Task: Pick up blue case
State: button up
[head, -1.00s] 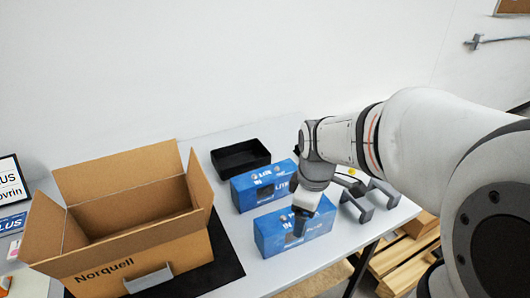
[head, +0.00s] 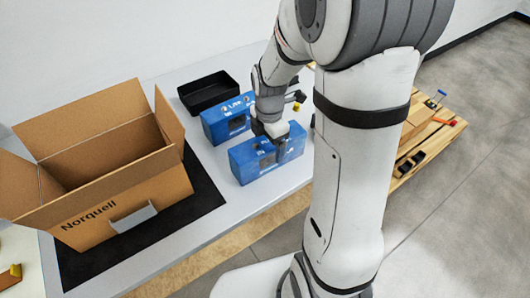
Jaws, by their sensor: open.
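Two blue cases stand on the light table in the head view. The nearer blue case (head: 247,167) is close to the table's front edge. The farther blue case (head: 216,124) stands behind it, partly hidden by my arm. My gripper (head: 277,137) is open and points down at the top of the nearer case, overlapping its middle. I cannot tell whether the fingers touch the case or straddle it.
An open cardboard box (head: 165,185) marked Norquell stands at the left on a black mat (head: 205,196). A black tray (head: 186,98) lies behind the cases. A wooden pallet (head: 440,132) with items is on the floor at the right.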

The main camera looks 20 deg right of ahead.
jog(key=shift+f, duration=0.9)
jog(key=c, duration=1.7)
